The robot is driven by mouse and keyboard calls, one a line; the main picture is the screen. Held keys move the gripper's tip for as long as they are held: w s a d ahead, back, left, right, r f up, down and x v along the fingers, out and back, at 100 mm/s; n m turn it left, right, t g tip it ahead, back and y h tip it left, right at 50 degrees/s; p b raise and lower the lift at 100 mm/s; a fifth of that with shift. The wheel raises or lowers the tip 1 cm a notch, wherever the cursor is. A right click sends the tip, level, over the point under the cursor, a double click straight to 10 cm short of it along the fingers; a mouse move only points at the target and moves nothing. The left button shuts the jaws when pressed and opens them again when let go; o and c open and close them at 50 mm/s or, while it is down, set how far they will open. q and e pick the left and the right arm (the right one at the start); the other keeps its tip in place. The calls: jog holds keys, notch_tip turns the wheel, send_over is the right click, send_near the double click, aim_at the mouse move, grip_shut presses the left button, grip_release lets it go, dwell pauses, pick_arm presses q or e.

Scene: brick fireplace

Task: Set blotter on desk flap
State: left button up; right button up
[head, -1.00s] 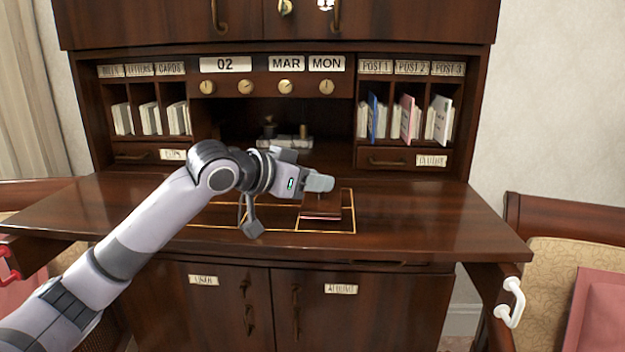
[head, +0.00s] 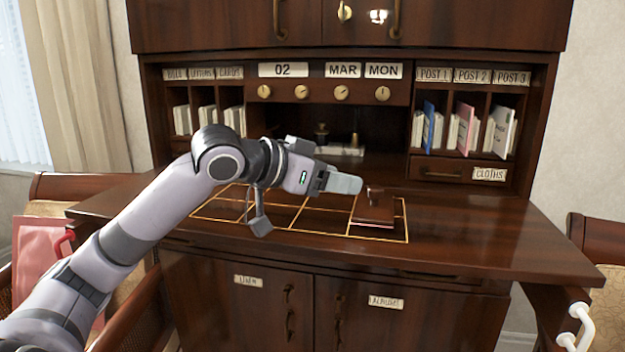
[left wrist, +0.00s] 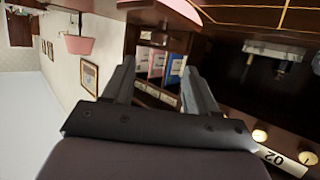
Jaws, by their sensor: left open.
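The blotter (head: 374,211), a dark brown block with a small knob on top, rests on the desk flap (head: 470,222). It sits inside the right-hand part of the gold-lined grid. My left gripper (head: 345,184) is open and empty, just left of the blotter's knob and apparently above the flap. In the left wrist view the two fingers of my left gripper (left wrist: 162,82) stand apart with nothing between them. My right gripper is not in view.
Letter compartments and drawers (head: 465,130) rise behind the flap. A small dark item on a pale base (head: 340,149) stands in the middle recess. Chairs (head: 590,235) flank the desk. A white handle (head: 576,328) shows at lower right. The flap's right side is clear.

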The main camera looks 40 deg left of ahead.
pick_arm(q)
jog(key=shift+b+v, duration=0.7)
jog(key=shift+v, duration=1.6)
